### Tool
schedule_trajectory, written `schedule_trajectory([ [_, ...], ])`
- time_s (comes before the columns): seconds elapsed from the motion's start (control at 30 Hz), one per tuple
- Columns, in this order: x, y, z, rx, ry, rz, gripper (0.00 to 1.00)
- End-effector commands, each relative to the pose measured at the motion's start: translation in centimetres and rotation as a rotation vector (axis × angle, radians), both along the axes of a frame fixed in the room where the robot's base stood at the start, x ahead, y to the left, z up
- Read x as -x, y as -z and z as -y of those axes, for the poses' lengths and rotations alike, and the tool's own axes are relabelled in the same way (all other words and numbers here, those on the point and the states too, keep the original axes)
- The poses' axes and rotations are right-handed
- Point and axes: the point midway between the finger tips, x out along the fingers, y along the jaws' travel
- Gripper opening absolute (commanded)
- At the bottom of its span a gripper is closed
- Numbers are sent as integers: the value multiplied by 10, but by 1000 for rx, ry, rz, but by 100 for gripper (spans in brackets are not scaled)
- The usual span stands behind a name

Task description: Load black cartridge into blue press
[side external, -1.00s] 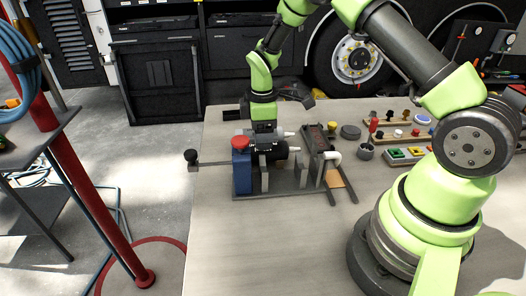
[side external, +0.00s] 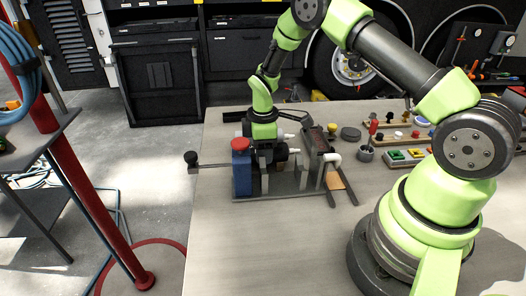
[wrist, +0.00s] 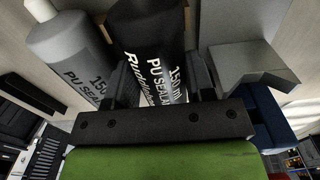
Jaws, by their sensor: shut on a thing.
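My gripper (side external: 263,152) points down beside the blue press and is shut on the black cartridge. In the wrist view, the black cartridge (wrist: 150,45) with white lettering lies between the two fingers (wrist: 160,88). In the side view, only a dark end of the cartridge (side external: 281,154) shows to the right of the fingers. The blue press (side external: 242,172) has a red knob on top and a lever at its left. In the wrist view, a grey angled cradle (wrist: 250,65) is to the right of the fingers. I cannot tell whether the cartridge touches it.
A grey cartridge (wrist: 72,48) lies close to the left finger in the wrist view. Trays of small parts (side external: 407,155) stand further right. The table's front is clear.

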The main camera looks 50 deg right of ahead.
Motion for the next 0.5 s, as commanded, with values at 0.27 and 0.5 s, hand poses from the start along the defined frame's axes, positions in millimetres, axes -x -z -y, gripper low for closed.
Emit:
schedule_trajectory([
  [0.27, -1, -44, 1, 1, 0, 8, 19],
  [0.5, -1, -88, 0, -1, -1, 6, 19],
])
